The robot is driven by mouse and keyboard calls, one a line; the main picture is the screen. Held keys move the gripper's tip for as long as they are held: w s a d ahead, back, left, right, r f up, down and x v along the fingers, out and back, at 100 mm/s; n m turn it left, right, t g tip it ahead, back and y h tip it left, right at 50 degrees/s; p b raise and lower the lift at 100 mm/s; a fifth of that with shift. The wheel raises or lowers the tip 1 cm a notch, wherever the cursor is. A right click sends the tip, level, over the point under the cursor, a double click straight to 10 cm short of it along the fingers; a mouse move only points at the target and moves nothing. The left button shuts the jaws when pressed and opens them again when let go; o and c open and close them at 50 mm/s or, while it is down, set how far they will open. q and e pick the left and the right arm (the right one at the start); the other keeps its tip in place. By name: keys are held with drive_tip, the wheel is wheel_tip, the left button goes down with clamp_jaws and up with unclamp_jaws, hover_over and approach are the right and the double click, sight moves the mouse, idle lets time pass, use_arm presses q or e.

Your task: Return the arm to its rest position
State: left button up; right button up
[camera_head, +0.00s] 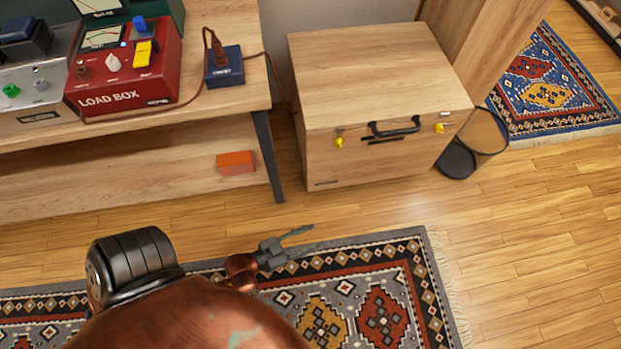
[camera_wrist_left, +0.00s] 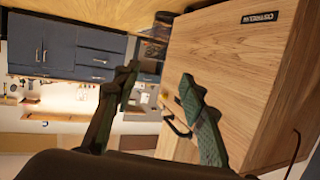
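My left gripper (camera_head: 298,243) shows in the head view above the patterned rug, at the end of my copper-coloured arm. It points to the right and is clear of the bench and the wooden chest. In the left wrist view its two green fingers (camera_wrist_left: 155,88) stand well apart with nothing between them. Beyond them the wooden chest (camera_wrist_left: 222,60) fills the right side, seen tilted. My right gripper shows in neither view.
A wooden bench (camera_head: 190,108) at the upper left holds a red load box (camera_head: 125,75) and a small blue box (camera_head: 224,68). The wooden chest (camera_head: 375,70) stands beside it. A wire bin (camera_head: 475,145) is right of the chest. The wooden floor (camera_head: 530,215) at right is clear.

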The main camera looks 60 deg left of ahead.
use_arm(q)
drive_tip(key=shift+s+d+f, duration=0.1)
drive_tip(key=shift+s+f, duration=0.1)
drive_tip(key=shift+s, duration=0.1)
idle(0.4)
